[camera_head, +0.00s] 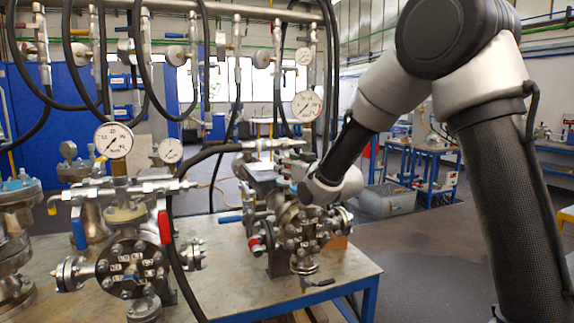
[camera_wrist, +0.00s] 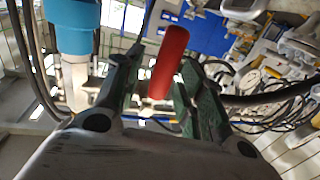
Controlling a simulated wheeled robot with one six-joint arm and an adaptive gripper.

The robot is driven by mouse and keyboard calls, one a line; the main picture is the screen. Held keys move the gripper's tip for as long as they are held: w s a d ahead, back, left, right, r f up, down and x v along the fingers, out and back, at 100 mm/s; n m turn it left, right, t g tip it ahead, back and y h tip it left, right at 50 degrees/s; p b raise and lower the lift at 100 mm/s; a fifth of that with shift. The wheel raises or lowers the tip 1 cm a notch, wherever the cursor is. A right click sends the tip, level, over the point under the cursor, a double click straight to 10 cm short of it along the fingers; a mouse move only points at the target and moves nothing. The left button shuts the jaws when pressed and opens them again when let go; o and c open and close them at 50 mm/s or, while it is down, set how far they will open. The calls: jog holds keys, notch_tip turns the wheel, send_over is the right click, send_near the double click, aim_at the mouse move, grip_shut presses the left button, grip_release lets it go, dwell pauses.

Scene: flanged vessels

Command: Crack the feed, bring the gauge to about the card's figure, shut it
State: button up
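In the wrist view my gripper (camera_wrist: 158,62) has its two dark green fingers apart, with a red lever handle (camera_wrist: 168,60) between or just beyond them. A gap shows on the left of the handle; contact on the right is unclear. In the head view my wrist (camera_head: 335,188) is beside the right flanged vessel (camera_head: 302,238), and the fingers are mostly hidden. A large gauge (camera_head: 306,105) stands above this vessel; another gauge (camera_head: 114,140) stands on the left vessel's manifold. Their readings are too small to tell. I cannot make out the card.
The left vessel (camera_head: 132,270) has a red lever (camera_head: 163,227) and a blue lever (camera_head: 78,232). The right vessel has a blue lever (camera_head: 230,219) and a red part (camera_head: 254,243). Black hoses (camera_head: 175,235) hang in front of the bench (camera_head: 222,268). Open floor lies right.

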jog(key=shift+w, duration=0.1)
grip_shut()
jog(key=m, duration=0.1)
jog(key=a+m, duration=0.1)
jog(key=m, duration=0.1)
jog(key=shift+s+a+t, duration=0.2)
jog(key=shift+t, duration=0.1)
grip_release()
jog(key=shift+r, duration=0.1)
jog(key=v, duration=1.2)
